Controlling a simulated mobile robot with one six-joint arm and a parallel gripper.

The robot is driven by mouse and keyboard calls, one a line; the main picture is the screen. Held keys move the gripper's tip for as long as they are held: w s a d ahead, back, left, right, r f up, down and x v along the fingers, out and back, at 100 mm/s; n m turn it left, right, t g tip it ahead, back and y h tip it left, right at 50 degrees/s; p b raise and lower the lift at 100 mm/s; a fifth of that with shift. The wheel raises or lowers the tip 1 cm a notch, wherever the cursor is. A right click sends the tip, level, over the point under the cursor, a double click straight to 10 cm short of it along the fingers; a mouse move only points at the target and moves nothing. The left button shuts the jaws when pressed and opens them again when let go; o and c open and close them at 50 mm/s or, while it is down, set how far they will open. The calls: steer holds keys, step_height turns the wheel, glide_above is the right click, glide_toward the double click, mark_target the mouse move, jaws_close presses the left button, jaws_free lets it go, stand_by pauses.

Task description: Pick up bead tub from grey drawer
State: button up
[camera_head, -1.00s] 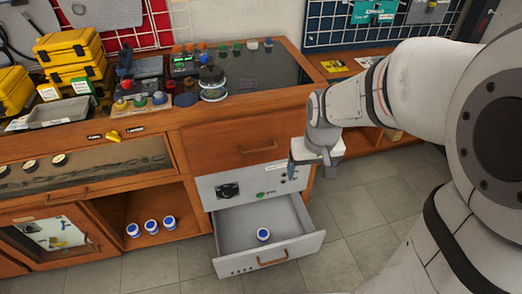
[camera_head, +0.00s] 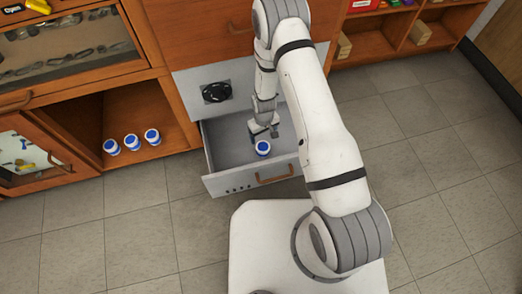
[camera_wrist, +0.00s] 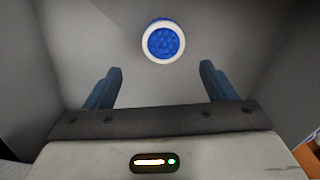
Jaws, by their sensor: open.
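The bead tub (camera_head: 263,148), white with a blue top, stands upright in the open grey drawer (camera_head: 229,184), near its front. In the wrist view the tub (camera_wrist: 164,42) shows from above, with a blue beaded top inside a white rim. My gripper (camera_head: 264,133) is down at the drawer, just behind the tub. In the wrist view its two blue fingers (camera_wrist: 160,75) are apart and empty. The tub lies beyond the fingertips, roughly centred between them, and the fingers do not enclose it.
Several similar items show, with three blue-and-white tubs (camera_head: 132,141) on the open wooden shelf to the left. The drawer walls stand close around my gripper. The tiled floor (camera_head: 440,170) at right is clear.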

mark_target(262, 146)
step_height(262, 146, down, 6)
steer(key=shift+s+a+r+b, duration=0.1)
steer(key=shift+r+b, duration=0.1)
steer(key=shift+b, duration=0.5)
steer(key=f+b, duration=0.1)
steer(key=f, duration=0.1)
steer(key=f+b, duration=0.2)
steer(key=f, duration=0.1)
steer(key=shift+s+a+f, duration=0.1)
steer(key=shift+s+f, duration=0.1)
steer(key=shift+f, duration=0.05)
steer(key=shift+r, duration=0.1)
steer(key=shift+c, duration=0.6)
steer(key=c, duration=1)
